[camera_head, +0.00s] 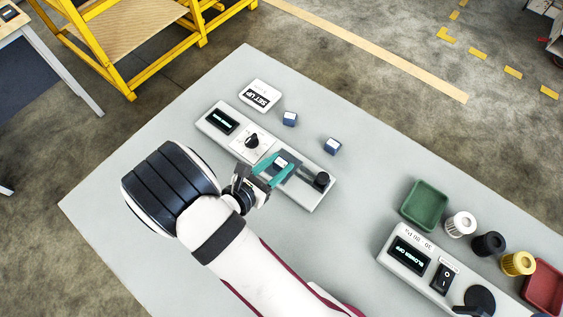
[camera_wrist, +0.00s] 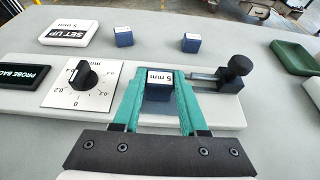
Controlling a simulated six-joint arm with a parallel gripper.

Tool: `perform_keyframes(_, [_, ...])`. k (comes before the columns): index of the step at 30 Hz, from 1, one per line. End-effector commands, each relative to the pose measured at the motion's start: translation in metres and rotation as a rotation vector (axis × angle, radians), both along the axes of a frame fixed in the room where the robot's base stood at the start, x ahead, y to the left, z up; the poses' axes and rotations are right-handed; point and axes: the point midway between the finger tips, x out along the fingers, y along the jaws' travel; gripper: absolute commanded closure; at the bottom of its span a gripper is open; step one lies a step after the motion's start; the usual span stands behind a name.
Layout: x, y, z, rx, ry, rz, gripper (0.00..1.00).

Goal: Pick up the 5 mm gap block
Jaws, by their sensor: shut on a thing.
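The 5 mm gap block (camera_wrist: 159,84) is a small dark blue block with a white top label reading "5 mm". My gripper (camera_wrist: 159,92) has its two teal fingers on either side of the block, shut on it. In the head view, my gripper (camera_head: 274,171) is over the middle of the grey gauge device (camera_head: 229,138), with the block (camera_head: 281,162) between the fingertips. I cannot tell whether the block rests on the device or is slightly above it.
Two other blue blocks (camera_head: 290,118) (camera_head: 332,146) stand behind the device. A white "SET UP 5 mm" sign (camera_head: 260,96) lies beyond its left end. The device has a dial (camera_wrist: 84,76) and a black knob (camera_wrist: 236,67). A green tray (camera_head: 424,205) and a blower box (camera_head: 408,255) are at right.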

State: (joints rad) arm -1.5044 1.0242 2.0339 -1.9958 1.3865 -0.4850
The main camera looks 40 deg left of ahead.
Motion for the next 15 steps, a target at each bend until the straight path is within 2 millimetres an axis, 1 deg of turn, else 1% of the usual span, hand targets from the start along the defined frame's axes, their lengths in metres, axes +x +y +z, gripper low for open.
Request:
perform_keyframes(1, [-0.0001,0.0000,0.0000,0.000,0.000,0.000,0.89])
perform_keyframes(3, [-0.0001,0.0000,0.0000,0.000,0.000,0.000,1.00])
perform_keyframes(12, [-0.0001,0.0001,0.0005,0.001,0.000,0.000,1.00])
perform_keyframes(15, [-0.0001,0.0004,0.0047,0.002,-0.001,-0.001,1.00])
